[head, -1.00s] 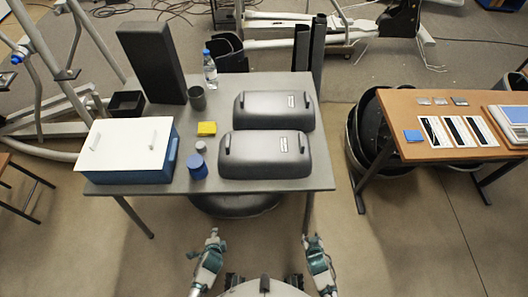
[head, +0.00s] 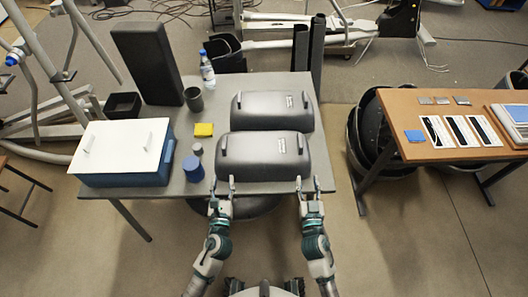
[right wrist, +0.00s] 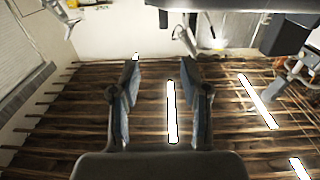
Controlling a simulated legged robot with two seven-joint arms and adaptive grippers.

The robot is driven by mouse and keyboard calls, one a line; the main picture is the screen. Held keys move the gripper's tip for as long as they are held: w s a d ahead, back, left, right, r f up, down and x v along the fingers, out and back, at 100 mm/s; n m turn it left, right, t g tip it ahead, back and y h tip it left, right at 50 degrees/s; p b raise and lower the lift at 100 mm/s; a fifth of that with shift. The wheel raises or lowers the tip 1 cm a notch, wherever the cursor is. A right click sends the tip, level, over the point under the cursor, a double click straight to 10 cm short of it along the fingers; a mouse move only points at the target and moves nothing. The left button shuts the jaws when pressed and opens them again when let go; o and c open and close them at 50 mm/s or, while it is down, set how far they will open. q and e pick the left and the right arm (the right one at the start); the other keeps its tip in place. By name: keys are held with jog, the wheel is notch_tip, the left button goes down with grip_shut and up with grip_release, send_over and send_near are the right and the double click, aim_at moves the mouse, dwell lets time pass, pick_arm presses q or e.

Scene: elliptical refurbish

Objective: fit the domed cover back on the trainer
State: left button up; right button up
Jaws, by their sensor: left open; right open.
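Two dark grey domed covers lie on the grey table, one behind the other. The near cover (head: 262,158) has a short upright handle at each end and a small label. The far cover (head: 270,111) looks the same. My left gripper (head: 220,182) is open and empty at the table's front edge, just in front of the near cover's left end. My right gripper (head: 309,184) is open and empty near the cover's front right corner. In the right wrist view its fingers (right wrist: 160,95) are apart with nothing between them. The trainer cannot be told for certain; frame parts stand behind the table.
On the table (head: 150,205) are a blue box with a white lid (head: 121,146), a blue jar (head: 193,169), a yellow sponge (head: 203,130), a grey cup (head: 193,98), a bottle (head: 207,70) and a tall dark block (head: 147,63). A wooden table (head: 398,105) stands right, across a gap.

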pick_arm(q)
send_near(224, 141)
jog(key=shift+w+a+f, duration=0.2)
jog(key=shift+w+f, duration=0.05)
jog(key=shift+w, duration=0.2)
pick_arm(e)
send_near(302, 143)
jog(key=w+a, duration=0.1)
jog(key=w, duration=0.1)
pick_arm(q)
jog(key=w, duration=0.8)
jog(key=shift+w+d, duration=0.15)
jog(key=shift+d, duration=0.2)
pick_arm(e)
jog(key=w, duration=0.8)
jog(key=shift+d+f, duration=0.15)
jog(key=shift+d, duration=0.2)
pick_arm(q)
jog(key=shift+w+a, duration=0.15)
jog(key=shift+w, duration=0.1)
pick_arm(e)
jog(key=shift+w+a, duration=0.15)
jog(key=shift+w, duration=0.1)
pick_arm(q)
jog(key=shift+w+a, duration=0.2)
pick_arm(e)
jog(key=shift+w+a, duration=0.2)
